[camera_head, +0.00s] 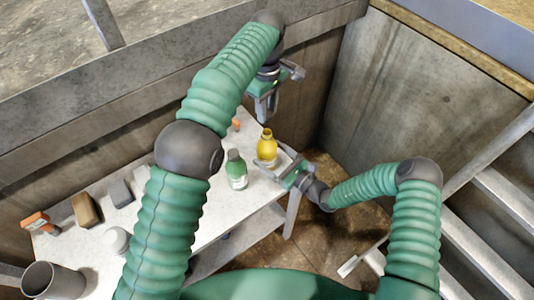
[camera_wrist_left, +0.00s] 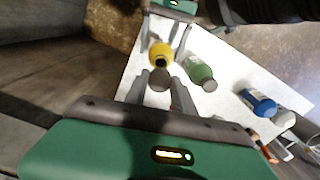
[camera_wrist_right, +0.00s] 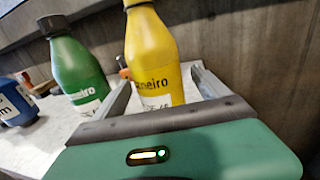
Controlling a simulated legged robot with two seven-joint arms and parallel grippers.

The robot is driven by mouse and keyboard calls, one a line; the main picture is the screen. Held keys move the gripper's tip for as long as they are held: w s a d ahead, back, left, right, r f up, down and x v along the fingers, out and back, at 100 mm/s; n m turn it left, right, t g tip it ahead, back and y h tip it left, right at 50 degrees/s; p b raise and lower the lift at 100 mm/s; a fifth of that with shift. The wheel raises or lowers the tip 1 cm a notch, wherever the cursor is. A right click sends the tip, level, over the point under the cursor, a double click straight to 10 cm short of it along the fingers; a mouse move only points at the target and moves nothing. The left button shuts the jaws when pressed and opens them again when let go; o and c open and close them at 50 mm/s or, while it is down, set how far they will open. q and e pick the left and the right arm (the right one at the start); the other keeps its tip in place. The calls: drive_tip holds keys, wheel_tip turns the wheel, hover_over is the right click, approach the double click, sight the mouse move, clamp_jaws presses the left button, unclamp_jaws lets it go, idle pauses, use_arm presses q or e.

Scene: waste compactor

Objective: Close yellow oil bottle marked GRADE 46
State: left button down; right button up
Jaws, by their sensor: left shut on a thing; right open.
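The yellow bottle (camera_head: 267,149) stands upright on the white table, its mouth uncovered in the head view. The left wrist view shows it (camera_wrist_left: 160,51) with a dark opening. Its label, partly readable, shows in the right wrist view (camera_wrist_right: 152,60). My left gripper (camera_head: 266,112) is above the bottle, shut on a dark round cap (camera_wrist_left: 160,79), apart from the bottle mouth. The cap is hard to make out in the head view. My right gripper (camera_wrist_right: 158,95) is open, low at the bottle, with one finger on each side; contact cannot be told.
A capped green bottle (camera_head: 236,170) stands close left of the yellow one. A blue bottle (camera_wrist_left: 258,102), a white container (camera_head: 116,240), a grey cup (camera_head: 52,281) and small boxes stand on the table (camera_head: 205,222). Concrete walls rise behind and right.

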drive_tip(key=shift+x, duration=0.9)
clamp_jaws()
